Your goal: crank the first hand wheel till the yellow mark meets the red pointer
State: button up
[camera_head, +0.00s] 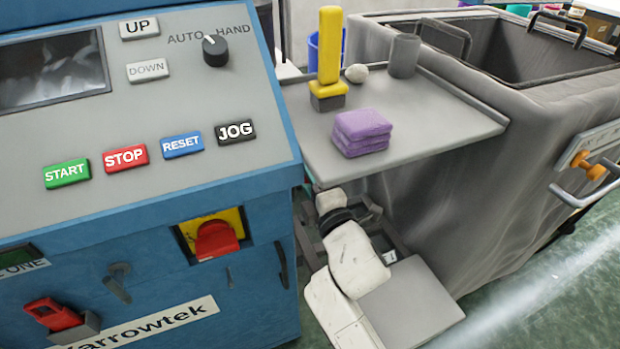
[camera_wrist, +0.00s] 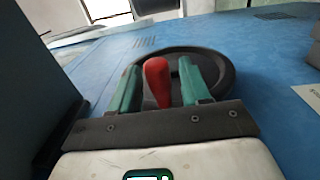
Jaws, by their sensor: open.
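The hand wheel (camera_wrist: 228,68) shows in the wrist view as a dark round disc on the blue machine side. Its red crank handle (camera_wrist: 157,80) sticks out toward me. My gripper (camera_wrist: 160,66) is open, with one green finger on each side of the handle. A gap shows at the right finger; I cannot tell whether the left one touches. The fingers and handle hide part of the wheel. I cannot make out a yellow mark or red pointer. In the head view the wheel and gripper are not visible.
The blue machine's control panel (camera_head: 150,130) fills the left of the head view. A grey shelf (camera_head: 440,135) holds a purple cloth stack (camera_head: 361,132), a yellow-handled tool (camera_head: 329,50) and a grey cup (camera_head: 404,56). A large grey bin (camera_head: 480,190) stands at right.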

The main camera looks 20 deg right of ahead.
jog(key=shift+w, duration=0.3)
jog(key=shift+c, duration=0.4)
grip_shut()
